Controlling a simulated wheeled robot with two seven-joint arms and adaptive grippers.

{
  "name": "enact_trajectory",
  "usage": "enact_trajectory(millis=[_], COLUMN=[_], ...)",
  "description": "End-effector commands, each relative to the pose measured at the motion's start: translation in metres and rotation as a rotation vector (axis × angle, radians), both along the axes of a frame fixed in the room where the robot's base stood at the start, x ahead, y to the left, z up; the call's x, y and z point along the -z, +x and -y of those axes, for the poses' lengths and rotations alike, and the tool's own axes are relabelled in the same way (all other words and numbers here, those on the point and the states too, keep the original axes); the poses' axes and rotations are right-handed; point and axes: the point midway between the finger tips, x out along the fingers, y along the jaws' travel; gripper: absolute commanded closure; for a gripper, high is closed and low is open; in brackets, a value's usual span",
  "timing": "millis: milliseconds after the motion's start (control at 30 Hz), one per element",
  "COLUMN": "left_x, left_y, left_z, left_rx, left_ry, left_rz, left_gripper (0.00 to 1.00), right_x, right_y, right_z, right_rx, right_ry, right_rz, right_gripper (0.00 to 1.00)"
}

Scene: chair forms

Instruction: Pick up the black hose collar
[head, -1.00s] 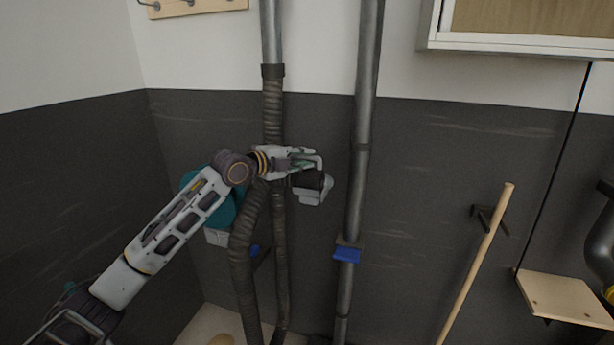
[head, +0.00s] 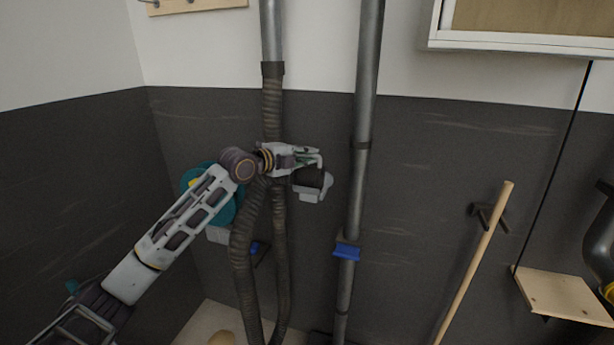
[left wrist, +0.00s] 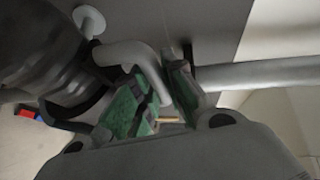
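The black hose collar (head: 308,178) shows in the head view as a short dark cylinder with a light grey part below and a bent grey handle at its right. My left gripper (head: 306,155) is at the top of it, with its fingers on the bent handle. In the left wrist view, the bent grey handle (left wrist: 142,56) passes between the green finger pads of my left gripper (left wrist: 155,95), which look shut on it. The dark ring of the collar (left wrist: 75,118) shows to their left. My right gripper is not in view.
A ribbed hose (head: 243,260) hangs from a vertical pipe (head: 271,35) behind my left wrist. A second pipe (head: 353,200) with a blue clamp (head: 347,251) stands just right of the gripper. A wooden pole (head: 475,265) and a small shelf (head: 563,297) are further right.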

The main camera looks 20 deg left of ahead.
Motion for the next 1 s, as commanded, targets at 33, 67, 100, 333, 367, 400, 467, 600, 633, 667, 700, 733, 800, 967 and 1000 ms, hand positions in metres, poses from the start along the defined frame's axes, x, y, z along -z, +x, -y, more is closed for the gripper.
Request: enact_trajectory(millis=[33,67,100,333,367,400,467,600,633,667,700,733,800,967,1000], left_x=[0.001,0.001,0.001,0.000,0.000,0.000,0.000,-0.001,-0.001,-0.002,-0.004,-0.005,-0.009,-0.023,-0.028], left_y=[0.000,0.000,0.000,0.000,0.000,0.000,0.000,0.000,0.000,0.000,0.000,0.000,0.000,0.000,0.000], left_z=[0.000,0.000,0.000,0.000,0.000,0.000,0.000,0.000,0.000,0.000,0.000,0.000,0.000,0.000,0.000], left_rx=[0.000,0.000,0.000,0.000,0.000,0.000,0.000,0.000,0.000,0.000,0.000,0.000,0.000,0.000,0.000], left_ry=[0.000,0.000,0.001,0.000,0.000,0.000,0.000,0.000,0.000,0.000,0.000,0.000,0.000,0.001,0.000], left_rz=[-0.001,-0.001,-0.002,0.000,0.000,0.000,-0.001,0.000,0.000,0.000,0.000,0.000,0.001,0.003,0.004], left_gripper=[1.00,1.00,1.00,1.00,1.00,1.00,1.00,1.00,1.00,1.00,1.00,1.00,1.00,1.00,1.00], right_x=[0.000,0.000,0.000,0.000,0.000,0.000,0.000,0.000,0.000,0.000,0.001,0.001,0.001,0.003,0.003], right_y=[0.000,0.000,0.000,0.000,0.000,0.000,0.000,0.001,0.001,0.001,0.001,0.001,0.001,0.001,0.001], right_z=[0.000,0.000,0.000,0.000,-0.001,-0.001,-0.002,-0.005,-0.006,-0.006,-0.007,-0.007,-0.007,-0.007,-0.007], right_rx=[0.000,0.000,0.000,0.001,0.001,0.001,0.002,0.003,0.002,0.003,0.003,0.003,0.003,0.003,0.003], right_ry=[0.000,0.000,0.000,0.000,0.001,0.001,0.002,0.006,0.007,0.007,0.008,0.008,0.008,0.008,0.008], right_rz=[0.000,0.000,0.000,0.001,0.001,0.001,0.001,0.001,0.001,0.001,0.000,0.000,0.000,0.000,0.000], right_gripper=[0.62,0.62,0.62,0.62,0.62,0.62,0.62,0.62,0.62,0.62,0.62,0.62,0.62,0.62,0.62])
